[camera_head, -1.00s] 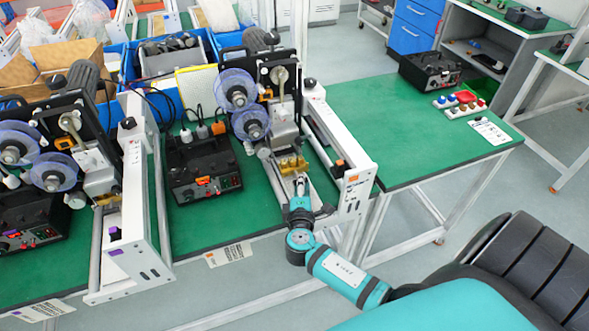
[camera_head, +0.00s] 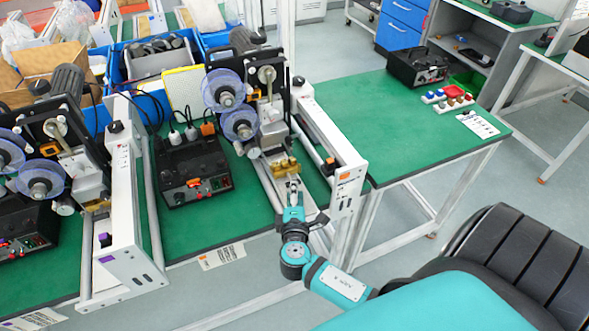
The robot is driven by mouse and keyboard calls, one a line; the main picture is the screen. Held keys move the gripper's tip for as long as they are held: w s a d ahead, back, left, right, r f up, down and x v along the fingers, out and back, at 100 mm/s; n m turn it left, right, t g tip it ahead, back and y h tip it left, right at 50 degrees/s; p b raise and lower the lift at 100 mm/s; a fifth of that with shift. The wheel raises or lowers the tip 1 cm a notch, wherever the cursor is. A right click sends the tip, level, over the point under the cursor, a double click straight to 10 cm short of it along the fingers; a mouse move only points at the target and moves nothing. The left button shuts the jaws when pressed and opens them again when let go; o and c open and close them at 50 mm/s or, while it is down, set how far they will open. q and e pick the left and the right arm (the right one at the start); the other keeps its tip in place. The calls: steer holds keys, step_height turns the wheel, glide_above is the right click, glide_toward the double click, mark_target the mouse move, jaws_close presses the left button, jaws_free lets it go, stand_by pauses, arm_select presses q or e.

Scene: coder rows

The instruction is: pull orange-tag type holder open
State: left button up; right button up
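The orange-tag machine (camera_head: 262,115) is the right one of two coder machines. Its white side frame carries an orange tag (camera_head: 345,176) at the front end. Its brass type holder (camera_head: 285,166) sits low at the front, below the motor head. My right gripper (camera_head: 292,187) is just in front of the holder, between the machine's rails, with its arm reaching in from the lower right. The fingertips are too small to show whether they are closed on anything or touch the holder. My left gripper is not in view.
A black control box (camera_head: 195,180) stands left of the machine. A purple-tag machine (camera_head: 70,150) stands further left. The side frame (camera_head: 335,150) rises close to my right gripper's right. The green table (camera_head: 400,140) is mostly clear to the right.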

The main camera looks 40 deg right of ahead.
steer(key=v, duration=0.9)
steer(key=shift+s+a, duration=0.15)
steer(key=shift+s, duration=0.05)
steer(key=shift+r, duration=0.15)
